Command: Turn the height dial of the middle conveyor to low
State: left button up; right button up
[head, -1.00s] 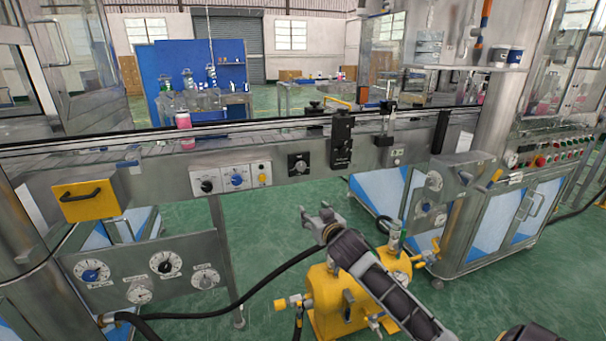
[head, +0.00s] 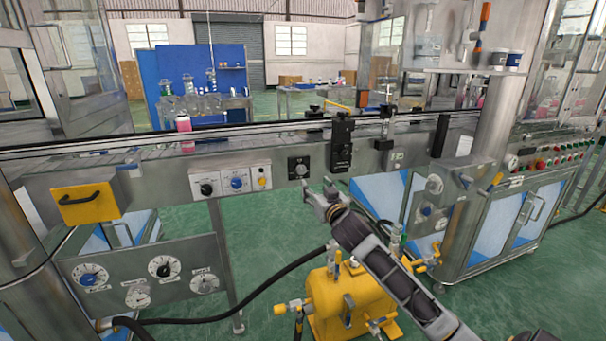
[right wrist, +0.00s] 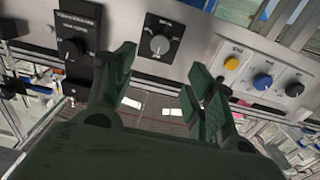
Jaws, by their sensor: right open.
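The dial (head: 300,168) is a dark knob on a black square plate on the front rail of the middle conveyor (head: 145,180). In the right wrist view the dial (right wrist: 160,43) shows a grey knob with a pale mark; its lettering is too small to read. My right gripper (head: 317,191) is open and empty, just below and slightly right of the dial in the head view. In the right wrist view its two dark green fingers (right wrist: 160,70) are spread, with the dial beyond and between them, apart from it. My left gripper is out of view.
A panel with a black knob, a blue knob (head: 237,184) and a yellow button sits left of the dial. A black box (head: 341,148) stands close on its right. A yellow machine (head: 350,300) is below my arm. A pink can (head: 184,125) stands on the conveyor.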

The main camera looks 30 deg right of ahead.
jog(key=x, duration=0.2)
jog(key=b, duration=0.2)
send_near(302, 170)
jog(key=shift+a+x, duration=0.3)
jog(key=shift+x, duration=0.95)
jog(key=shift+d+x, duration=0.2)
jog(key=shift+x, duration=2)
pick_arm(q)
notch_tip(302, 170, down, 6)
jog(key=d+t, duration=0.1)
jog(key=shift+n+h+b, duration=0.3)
jog(key=shift+b, duration=0.15)
pick_arm(e)
jog(key=shift+x, duration=0.85)
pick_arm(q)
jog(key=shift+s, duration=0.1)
pick_arm(e)
jog(key=shift+c, duration=0.2)
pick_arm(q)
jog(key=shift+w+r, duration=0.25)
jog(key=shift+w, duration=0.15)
pick_arm(e)
jog(key=c, duration=1)
